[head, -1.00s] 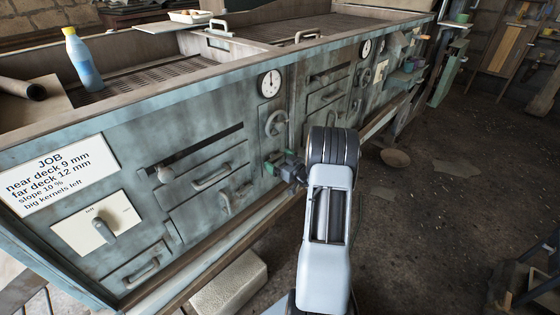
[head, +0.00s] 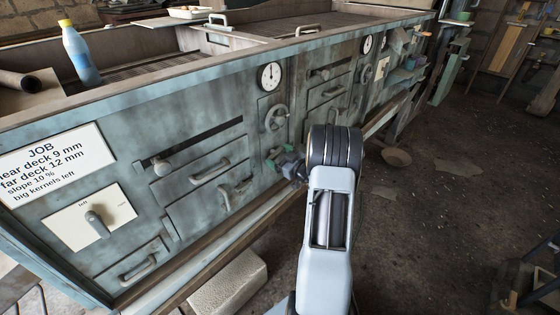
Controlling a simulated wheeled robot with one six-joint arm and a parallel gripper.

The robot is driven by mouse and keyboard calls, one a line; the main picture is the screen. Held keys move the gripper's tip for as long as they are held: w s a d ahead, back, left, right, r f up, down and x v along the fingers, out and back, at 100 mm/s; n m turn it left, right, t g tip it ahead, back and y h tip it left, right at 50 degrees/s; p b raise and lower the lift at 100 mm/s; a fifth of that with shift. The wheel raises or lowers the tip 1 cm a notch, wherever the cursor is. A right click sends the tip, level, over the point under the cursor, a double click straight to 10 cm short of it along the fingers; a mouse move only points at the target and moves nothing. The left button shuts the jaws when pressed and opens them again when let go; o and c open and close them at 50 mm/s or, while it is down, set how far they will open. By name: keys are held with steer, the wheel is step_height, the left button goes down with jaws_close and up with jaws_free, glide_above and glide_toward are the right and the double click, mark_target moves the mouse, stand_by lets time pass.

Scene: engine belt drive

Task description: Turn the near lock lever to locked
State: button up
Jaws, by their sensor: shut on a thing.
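My gripper (head: 273,160), with green fingertips, is at the front panel of the teal machine (head: 200,128), below a handwheel. It is shut on a small part there, which I take to be the near lock lever. The lever is almost wholly hidden by the fingers and wrist, so its angle cannot be read. My forearm covers the panel just right of the gripper.
A round dial (head: 269,76) and the handwheel (head: 277,117) sit above the gripper. Drawer handles (head: 210,172) and a knob in a slot (head: 161,166) project to the left. A job sign (head: 55,163) is at far left. A stone block (head: 228,282) lies below. The floor at right is mostly clear.

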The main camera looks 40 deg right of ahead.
steer(key=n+b, duration=1.5)
steer(key=b, duration=0.2)
steer(key=shift+f+b, duration=0.15)
steer(key=shift+b, duration=0.25)
steer(key=shift+n, duration=0.3)
steer(key=o, duration=0.7)
steer(key=shift+o, duration=0.2)
steer(key=s+d+p, duration=0.2)
steer(key=s+p, duration=0.1)
steer(key=s, duration=1)
steer(key=shift+s+d, duration=0.25)
steer(key=shift+s, duration=0.1)
